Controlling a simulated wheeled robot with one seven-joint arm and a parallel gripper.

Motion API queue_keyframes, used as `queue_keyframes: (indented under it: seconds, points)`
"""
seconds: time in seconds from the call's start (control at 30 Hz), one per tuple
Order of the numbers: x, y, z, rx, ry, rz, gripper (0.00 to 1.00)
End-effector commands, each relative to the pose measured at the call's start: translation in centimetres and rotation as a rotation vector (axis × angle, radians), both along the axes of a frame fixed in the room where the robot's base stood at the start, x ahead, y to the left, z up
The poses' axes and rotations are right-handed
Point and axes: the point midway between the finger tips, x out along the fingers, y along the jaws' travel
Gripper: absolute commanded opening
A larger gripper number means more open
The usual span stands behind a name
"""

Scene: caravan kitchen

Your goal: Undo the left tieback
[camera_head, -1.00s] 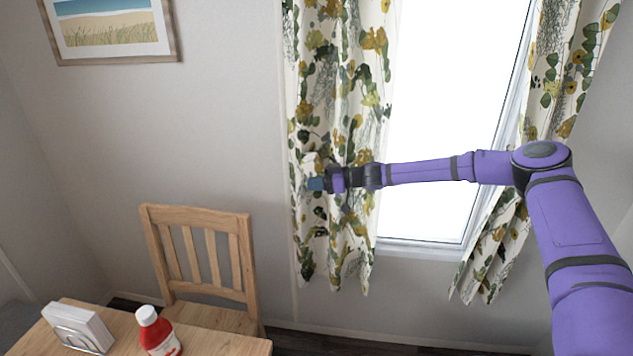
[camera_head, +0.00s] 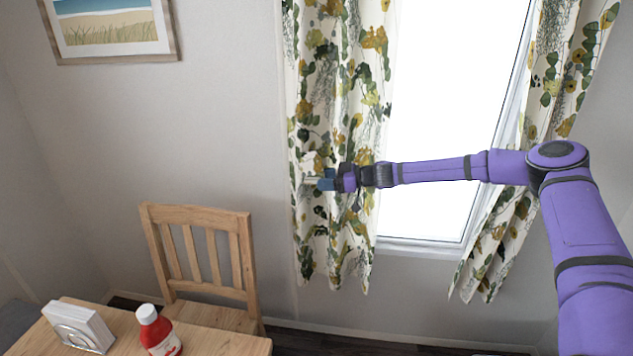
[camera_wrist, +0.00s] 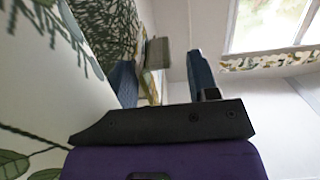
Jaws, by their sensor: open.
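The left curtain (camera_head: 338,90), white with green and mustard leaves, hangs on the left side of the window. My gripper (camera_head: 318,182) is at its left part, a little below mid-height, pointing left. A small pale piece shows at the fingertips; it may be part of the tieback. In the wrist view my gripper (camera_wrist: 163,78) is open, with blue fingers apart. An olive-and-pale strip (camera_wrist: 157,54), probably the left tieback, stands beyond and between the fingers, nearer the left one. I cannot tell whether they touch. The tieback's fastening is not clear.
The right curtain (camera_head: 570,75) hangs slanted at the window's right side. A wooden chair (camera_head: 205,255) stands left of the curtain. A table (camera_head: 215,343) in front holds a red bottle (camera_head: 158,332) and a napkin holder (camera_head: 80,328). Wall between chair and curtain is bare.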

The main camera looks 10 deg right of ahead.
Motion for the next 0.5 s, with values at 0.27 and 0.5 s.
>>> queue_keyframes:
  seconds: [0.27, 0.5]
  points:
    - [-1.4, -4.9, 0.8, 0.0, 0.0, 0.0, 0.54]
    - [-1.9, -6.9, 1.2, -0.001, 0.001, 0.002, 0.54]
